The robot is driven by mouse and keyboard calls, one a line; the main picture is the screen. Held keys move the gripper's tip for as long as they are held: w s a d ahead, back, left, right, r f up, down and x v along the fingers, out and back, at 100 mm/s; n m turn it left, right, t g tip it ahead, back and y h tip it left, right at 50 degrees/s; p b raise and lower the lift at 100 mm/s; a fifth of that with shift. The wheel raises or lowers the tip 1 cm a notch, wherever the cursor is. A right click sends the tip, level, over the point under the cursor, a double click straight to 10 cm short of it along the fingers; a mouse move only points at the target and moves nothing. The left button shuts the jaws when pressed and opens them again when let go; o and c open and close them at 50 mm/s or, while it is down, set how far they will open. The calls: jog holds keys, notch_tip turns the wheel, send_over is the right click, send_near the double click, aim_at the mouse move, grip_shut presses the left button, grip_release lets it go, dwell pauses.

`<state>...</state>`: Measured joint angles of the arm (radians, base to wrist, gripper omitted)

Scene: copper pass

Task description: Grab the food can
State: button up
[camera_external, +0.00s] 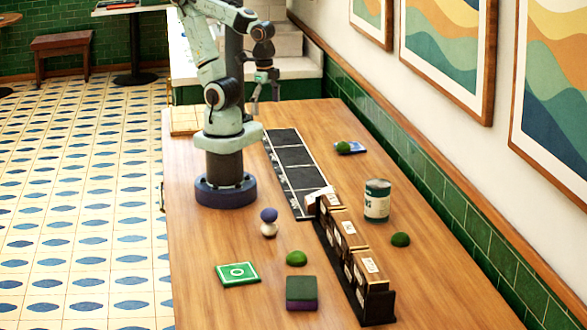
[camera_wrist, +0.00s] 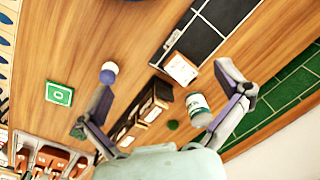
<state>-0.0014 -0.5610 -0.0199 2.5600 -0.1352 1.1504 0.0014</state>
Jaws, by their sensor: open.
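The food can (camera_external: 377,201) stands upright on the wooden table, right of the dark rack. It has a dark green top band and a pale label. In the wrist view the can (camera_wrist: 198,108) is beside the right finger, partly overlapped by it. My gripper (camera_external: 265,84) is raised well above the table at the back, far from the can. In the wrist view my gripper (camera_wrist: 153,122) is open, its two fingers wide apart and nothing held between them.
A long dark rack of brown boxes (camera_external: 347,234) stands left of the can. A small green dome (camera_external: 400,239) lies in front of it, and a blue item with a green dome (camera_external: 349,147) behind. A dark panel strip (camera_external: 288,165) lies farther back. The green-tiled wall (camera_external: 455,195) borders the table's right side.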

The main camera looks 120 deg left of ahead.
jog(key=w+r+m+t, duration=0.25)
jog(key=w+r, duration=0.25)
jog(key=w, duration=0.5)
send_over(378, 183)
jog(key=w+d, duration=0.2)
jog(key=s+d+f+x, duration=0.1)
jog(key=s+x, duration=0.1)
jog(key=x, duration=0.9)
jog(key=f, duration=0.2)
jog(key=s+a+f+g, duration=0.1)
jog(key=f, duration=0.2)
jog(key=s+a+f+n+g, duration=0.1)
jog(key=f, duration=0.2)
jog(key=shift+s+a+h, duration=0.1)
jog(key=shift+a+h, duration=0.1)
jog(key=shift+h, duration=0.2)
notch_tip(378, 183, down, 5)
jog(key=shift+f, duration=0.45)
jog(key=c, duration=1.3)
